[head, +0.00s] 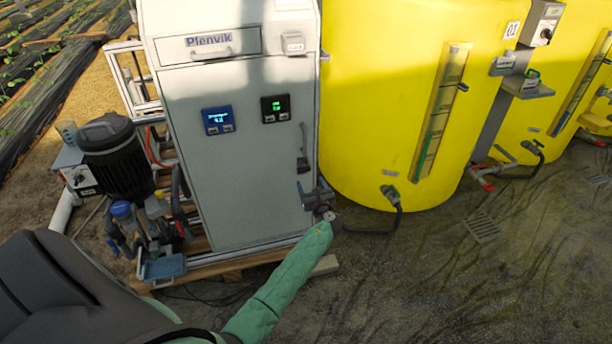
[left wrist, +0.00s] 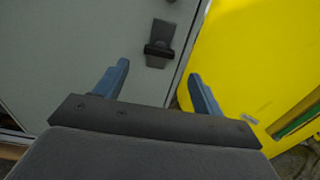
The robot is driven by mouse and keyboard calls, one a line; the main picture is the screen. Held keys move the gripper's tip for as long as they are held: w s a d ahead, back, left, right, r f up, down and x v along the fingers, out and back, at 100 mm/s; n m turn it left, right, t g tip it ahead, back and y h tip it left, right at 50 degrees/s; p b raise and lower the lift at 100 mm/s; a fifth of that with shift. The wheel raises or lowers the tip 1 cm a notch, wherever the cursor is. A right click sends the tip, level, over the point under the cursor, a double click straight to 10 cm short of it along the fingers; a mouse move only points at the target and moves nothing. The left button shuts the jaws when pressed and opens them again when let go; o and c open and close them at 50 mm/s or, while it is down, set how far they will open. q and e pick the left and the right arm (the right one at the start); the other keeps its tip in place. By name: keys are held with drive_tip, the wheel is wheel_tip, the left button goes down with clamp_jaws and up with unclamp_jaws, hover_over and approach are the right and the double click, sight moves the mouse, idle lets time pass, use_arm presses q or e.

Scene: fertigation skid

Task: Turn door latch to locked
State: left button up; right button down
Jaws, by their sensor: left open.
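The door latch (head: 303,150) is a dark handle on a grey plate, near the right edge of the pale grey cabinet door (head: 240,175). In the left wrist view the latch (left wrist: 159,50) lies ahead of the fingertips, roughly between their lines, with a dark bar at the plate's lower end. My left gripper (head: 313,188) is just below the latch in the head view. Its two blue fingers are apart and empty in the left wrist view (left wrist: 158,72), and no contact with the latch shows. My right gripper is not in view.
A large yellow tank (head: 400,90) stands close to the right of the cabinet, with a hose fitting (head: 390,193) low on it. A black motor (head: 115,150) and pipework stand to the left. The ground at the lower right is mostly clear, with a drain grate (head: 481,226).

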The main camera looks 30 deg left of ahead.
sight(305, 171)
use_arm(q)
drive_tip(key=shift+x, duration=3.45)
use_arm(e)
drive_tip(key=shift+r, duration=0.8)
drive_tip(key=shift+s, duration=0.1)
use_arm(q)
drive_tip(key=c, duration=1)
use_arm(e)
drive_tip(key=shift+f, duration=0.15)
